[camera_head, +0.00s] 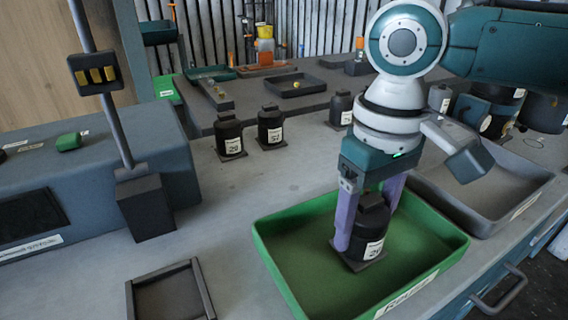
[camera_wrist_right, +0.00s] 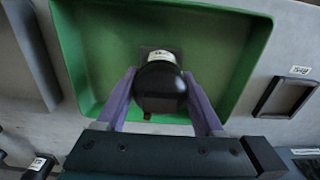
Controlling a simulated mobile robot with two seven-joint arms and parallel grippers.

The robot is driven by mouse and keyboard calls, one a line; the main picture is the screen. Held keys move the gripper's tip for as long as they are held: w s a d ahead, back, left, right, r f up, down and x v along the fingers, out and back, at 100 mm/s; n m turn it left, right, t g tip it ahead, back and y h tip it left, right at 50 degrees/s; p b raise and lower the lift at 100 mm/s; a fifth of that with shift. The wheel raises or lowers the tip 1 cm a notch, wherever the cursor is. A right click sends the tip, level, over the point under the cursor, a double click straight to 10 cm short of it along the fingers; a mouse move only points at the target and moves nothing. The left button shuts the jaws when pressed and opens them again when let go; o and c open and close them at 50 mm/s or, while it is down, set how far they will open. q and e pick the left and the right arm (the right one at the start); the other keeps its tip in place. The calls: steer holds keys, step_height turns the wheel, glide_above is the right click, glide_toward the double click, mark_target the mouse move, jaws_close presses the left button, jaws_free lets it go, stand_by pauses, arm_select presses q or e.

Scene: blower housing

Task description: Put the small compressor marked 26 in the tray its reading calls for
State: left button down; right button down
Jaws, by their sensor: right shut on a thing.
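The small black compressor (camera_head: 371,226) has a white label that seems to read 26. It is upright in the green tray (camera_head: 290,255), whose front label is only partly legible. My right gripper (camera_head: 367,225) is shut on the compressor, with its purple fingers on either side. In the right wrist view the compressor (camera_wrist_right: 160,85) sits between the fingers over the green tray floor (camera_wrist_right: 100,50). I cannot tell for sure whether its base touches the floor. A grey tray (camera_head: 478,185) stands to the right of the green one. My left gripper is not in view.
Two more black compressors, marked 29 (camera_head: 229,137) and seemingly 52 (camera_head: 270,128), stand behind the green tray. Another (camera_head: 341,110) stands farther back. An empty dark square frame (camera_head: 170,292) lies front left. A post with a gauge-like box (camera_head: 95,74) rises at left.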

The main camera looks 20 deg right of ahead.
stand_by(0.3)
jaws_free()
steer(key=shift+f, duration=0.15)
step_height(320, 180, up, 12)
steer(key=shift+r+p, duration=0.2)
steer(key=shift+p, duration=0.85)
